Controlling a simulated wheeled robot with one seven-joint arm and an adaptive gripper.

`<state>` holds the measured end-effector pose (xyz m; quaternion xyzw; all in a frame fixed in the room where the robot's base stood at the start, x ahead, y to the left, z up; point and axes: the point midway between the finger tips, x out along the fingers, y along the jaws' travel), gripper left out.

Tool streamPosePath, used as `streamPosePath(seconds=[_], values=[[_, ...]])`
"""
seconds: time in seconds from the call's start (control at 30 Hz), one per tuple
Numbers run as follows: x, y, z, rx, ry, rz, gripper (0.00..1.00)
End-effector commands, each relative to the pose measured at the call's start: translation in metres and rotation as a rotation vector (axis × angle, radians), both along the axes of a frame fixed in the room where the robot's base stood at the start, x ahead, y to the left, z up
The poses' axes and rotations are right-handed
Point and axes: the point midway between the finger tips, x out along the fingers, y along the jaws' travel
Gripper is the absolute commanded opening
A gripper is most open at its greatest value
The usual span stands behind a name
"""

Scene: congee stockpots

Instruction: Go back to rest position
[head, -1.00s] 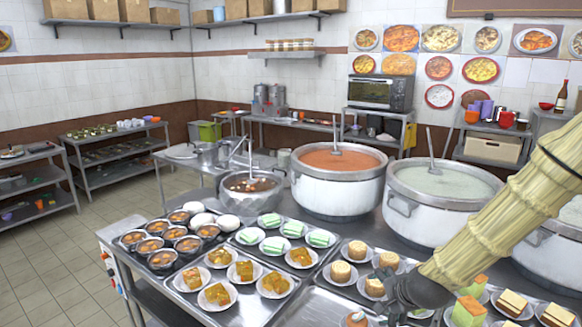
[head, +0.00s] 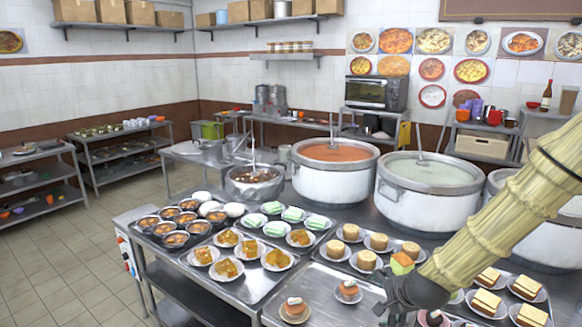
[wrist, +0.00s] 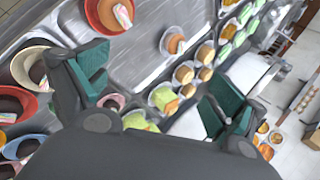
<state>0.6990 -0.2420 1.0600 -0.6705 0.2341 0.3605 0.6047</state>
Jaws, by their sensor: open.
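My gripper (wrist: 150,95) is open and empty, its two green-padded fingers spread apart in the wrist view. In the head view my gripper (head: 392,298) is at the lower right, above the steel counter (head: 335,290) with its trays of small plates. Green-and-orange cake slices (wrist: 165,98) on plates show between and beyond the fingers in the wrist view. The rest of my arm comes in from the right in the head view and covers part of the counter and a pot.
Large stockpots with orange (head: 336,175) and pale green (head: 428,190) contents stand behind the plates. A smaller dark pot (head: 254,183) with a ladle stands to their left. Bowls (head: 175,240) and several dessert plates crowd the counter. Open floor (head: 70,255) lies at the left.

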Motion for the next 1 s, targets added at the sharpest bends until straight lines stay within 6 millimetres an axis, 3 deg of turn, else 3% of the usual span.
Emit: streamPosePath(seconds=[0.03,0.37,0.57,0.67,0.8,1.0], values=[[-0.005,0.000,-0.013,-0.014,0.012,0.012,0.95],[-0.036,-0.003,-0.071,-0.111,0.070,0.105,0.95],[-0.066,0.002,-0.124,-0.193,0.125,0.209,0.95],[-0.090,0.004,-0.162,-0.250,0.166,0.291,0.95],[-0.135,0.006,-0.220,-0.338,0.233,0.435,0.95],[-0.205,0.009,-0.293,-0.439,0.321,0.658,0.95]])
